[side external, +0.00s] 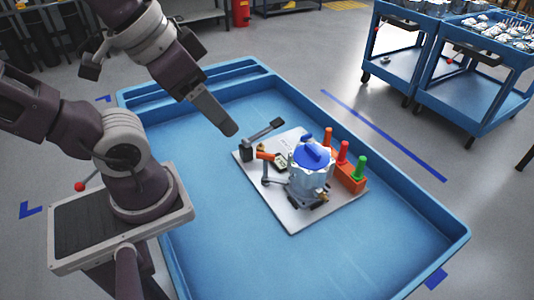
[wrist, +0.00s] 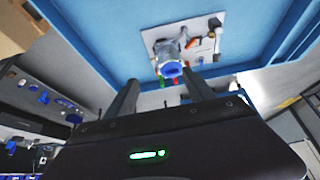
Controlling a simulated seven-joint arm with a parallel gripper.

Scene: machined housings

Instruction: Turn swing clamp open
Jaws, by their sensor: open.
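A light-grey fixture plate (side external: 291,222) lies in the blue tray. A silver housing with a blue top (side external: 311,168) stands on it; the wrist view shows the housing too (wrist: 168,56). At the plate's far-left corner is a dark lever arm on a block (side external: 262,134), raised at a slant. Beside the housing is a grey post with an orange handle (side external: 266,157). I cannot tell for sure which of these two is the swing clamp. My gripper (side external: 231,130) is above the tray, left of the lever and apart from it. In the wrist view its fingers (wrist: 163,90) are spread and empty.
An orange rack (side external: 349,178) with orange, red and green pegs stands right of the housing. The blue tray's raised rim (side external: 420,257) surrounds the work. The tray floor around the plate is clear. Blue carts (side external: 470,92) stand farther back.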

